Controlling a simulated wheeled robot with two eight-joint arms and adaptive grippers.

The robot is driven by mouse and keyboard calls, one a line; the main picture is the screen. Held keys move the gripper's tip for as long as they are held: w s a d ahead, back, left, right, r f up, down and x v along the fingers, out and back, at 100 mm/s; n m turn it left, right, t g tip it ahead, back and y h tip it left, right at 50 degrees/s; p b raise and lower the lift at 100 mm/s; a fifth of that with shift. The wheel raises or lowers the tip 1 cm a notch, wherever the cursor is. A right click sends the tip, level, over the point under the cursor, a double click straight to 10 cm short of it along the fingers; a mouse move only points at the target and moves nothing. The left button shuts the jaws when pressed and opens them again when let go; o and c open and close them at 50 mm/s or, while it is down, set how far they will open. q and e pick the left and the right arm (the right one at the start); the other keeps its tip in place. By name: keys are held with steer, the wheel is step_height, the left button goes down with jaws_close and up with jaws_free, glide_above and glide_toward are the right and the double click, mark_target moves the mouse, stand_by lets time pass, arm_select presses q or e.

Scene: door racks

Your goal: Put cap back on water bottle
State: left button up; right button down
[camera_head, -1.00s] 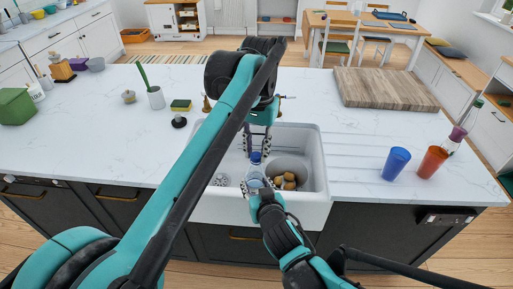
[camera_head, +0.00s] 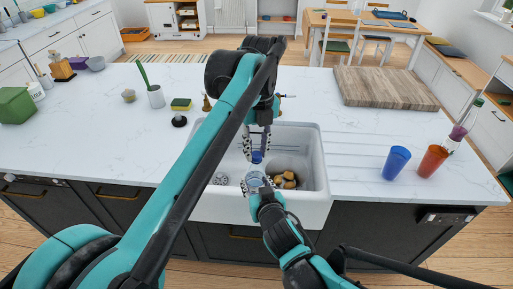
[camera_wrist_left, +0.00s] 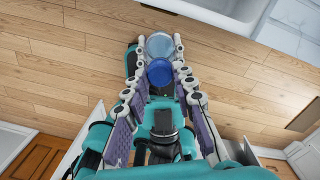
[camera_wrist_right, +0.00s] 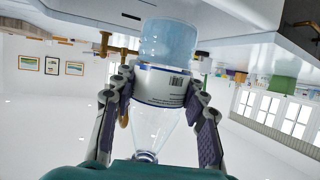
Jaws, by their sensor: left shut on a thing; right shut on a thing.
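The clear water bottle (camera_head: 254,179) is upright over the front of the sink. My right gripper (camera_head: 257,186) is shut around its label; the right wrist view shows the bottle (camera_wrist_right: 165,85) upside down, with no blue cap visible at its neck (camera_wrist_right: 145,157). My left gripper (camera_head: 257,153) comes from above and is shut on the blue cap (camera_head: 257,157). In the left wrist view the cap (camera_wrist_left: 160,71) sits between the fingers, beside the pale blue round bottle (camera_wrist_left: 159,45). I cannot tell whether cap and neck touch.
A blue cup (camera_head: 396,162), an orange cup (camera_head: 432,160) and a bottle (camera_head: 457,133) stand at the right. A wooden board (camera_head: 385,88) lies behind.

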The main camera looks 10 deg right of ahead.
arm_select(q)
steer(key=m, duration=0.4)
steer(key=shift+m, duration=0.4)
steer(key=o, duration=0.7)
steer(key=shift+c, duration=0.2)
steer(key=shift+r, duration=0.1)
steer(key=shift+r, duration=2.15)
steer(key=shift+c, duration=0.2)
